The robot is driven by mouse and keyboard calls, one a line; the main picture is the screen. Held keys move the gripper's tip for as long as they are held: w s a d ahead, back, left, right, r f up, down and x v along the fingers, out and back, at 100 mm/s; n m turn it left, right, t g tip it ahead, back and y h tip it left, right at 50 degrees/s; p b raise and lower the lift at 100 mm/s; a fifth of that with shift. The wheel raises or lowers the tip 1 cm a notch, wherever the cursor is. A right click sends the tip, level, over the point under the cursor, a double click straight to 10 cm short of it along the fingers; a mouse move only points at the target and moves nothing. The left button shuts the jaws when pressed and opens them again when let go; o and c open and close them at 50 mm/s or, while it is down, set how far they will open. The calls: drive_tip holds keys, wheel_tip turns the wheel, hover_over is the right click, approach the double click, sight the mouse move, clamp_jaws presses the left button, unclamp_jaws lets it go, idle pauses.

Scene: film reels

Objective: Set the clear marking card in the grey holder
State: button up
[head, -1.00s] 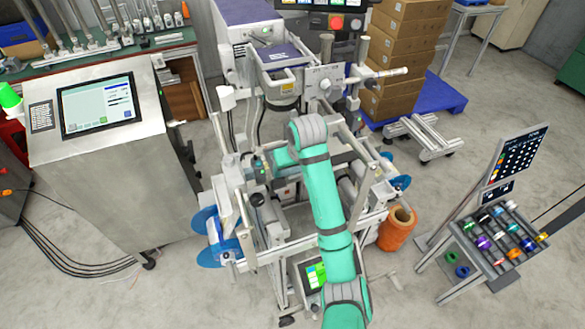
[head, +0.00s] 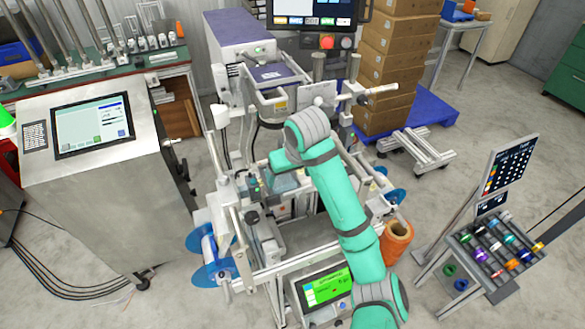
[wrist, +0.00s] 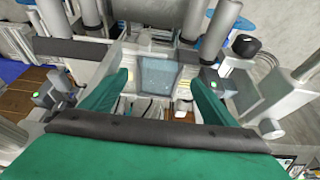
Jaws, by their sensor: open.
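A bluish see-through rectangular panel (wrist: 158,76) lies between my fingers in the wrist view and looks like the clear marking card. It seems to lie within pale grey parts of the machine; I cannot tell which of them is the grey holder. My gripper (wrist: 162,93) is open, with one teal finger to each side of the panel. I see no finger touching it, and the height between them is unclear. In the head view my gripper (head: 285,183) is over the middle of the machine, partly hidden by my arm.
The machine's frame, posts and rollers crowd around my gripper. A blue reel (head: 210,258) is at its left front and an orange spool (head: 396,243) at its right. A green-lit screen (head: 326,287) is at the front. A rack of coloured rolls (head: 492,248) stands right, with open floor between.

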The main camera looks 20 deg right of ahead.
drive_tip(key=v, duration=0.5)
idle(0.7)
